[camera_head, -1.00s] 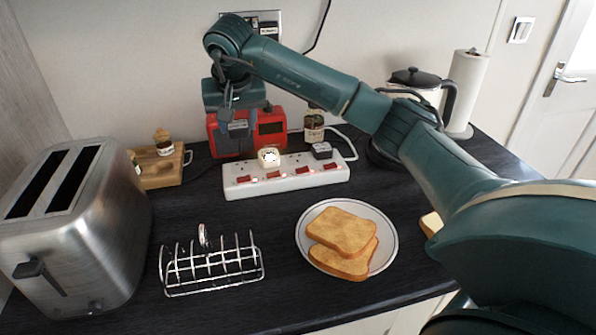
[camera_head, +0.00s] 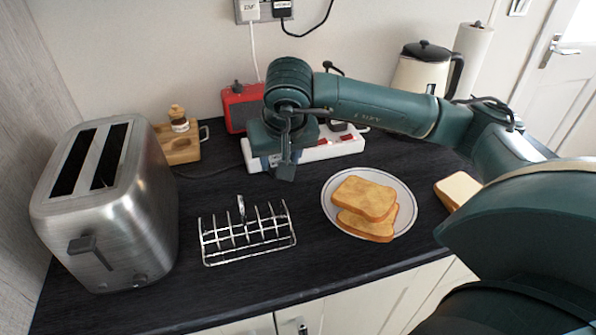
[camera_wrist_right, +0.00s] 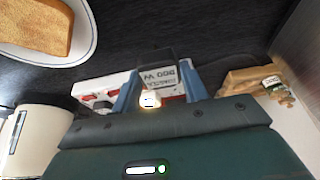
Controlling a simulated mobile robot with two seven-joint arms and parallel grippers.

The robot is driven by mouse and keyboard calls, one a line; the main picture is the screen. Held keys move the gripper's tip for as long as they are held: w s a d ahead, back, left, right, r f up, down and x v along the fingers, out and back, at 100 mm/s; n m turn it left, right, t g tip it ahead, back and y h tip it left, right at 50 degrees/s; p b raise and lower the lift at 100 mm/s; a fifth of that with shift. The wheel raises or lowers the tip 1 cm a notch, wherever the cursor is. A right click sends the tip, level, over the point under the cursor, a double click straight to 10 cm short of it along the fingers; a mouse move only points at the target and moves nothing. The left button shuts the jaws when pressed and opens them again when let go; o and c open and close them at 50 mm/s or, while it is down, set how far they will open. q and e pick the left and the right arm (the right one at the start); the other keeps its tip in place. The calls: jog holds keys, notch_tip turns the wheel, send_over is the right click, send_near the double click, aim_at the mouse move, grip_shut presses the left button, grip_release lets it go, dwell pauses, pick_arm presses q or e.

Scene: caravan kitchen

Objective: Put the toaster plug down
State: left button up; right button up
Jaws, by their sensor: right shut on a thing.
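My right gripper (camera_head: 285,168) hangs over the worktop, in front of the white power strip (camera_head: 345,148). In the right wrist view my right gripper (camera_wrist_right: 162,68) is shut on the toaster plug (camera_wrist_right: 166,76), a dark plug with a white label reading upside down. The power strip (camera_wrist_right: 90,88) with red switches lies beyond the plug in that view. The plug appears held clear of the strip's sockets; whether it touches the worktop I cannot tell. The steel toaster (camera_head: 135,215) stands at the left. My left gripper is not in view.
A wire toast rack (camera_head: 247,240) stands near the front edge. A plate (camera_head: 333,207) of toast lies to its right. A wooden board (camera_head: 180,155) with a jar, a red appliance (camera_head: 232,108) and a kettle (camera_head: 418,75) stand behind. Dark worktop is bare between rack and strip.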

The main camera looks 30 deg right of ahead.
jog(key=shift+f+p, duration=0.3)
jog(key=shift+f, duration=2.65)
jog(key=shift+f+b, duration=0.2)
jog(key=shift+b, duration=0.1)
jog(key=o, duration=1)
jog(key=shift+r, duration=0.15)
jog(key=shift+r+p, duration=0.3)
jog(key=shift+p, duration=0.05)
jog(key=v, duration=1.1)
jog(key=shift+s+r+b, duration=0.1)
jog(key=shift+r+b, duration=0.2)
jog(key=shift+b, duration=0.1)
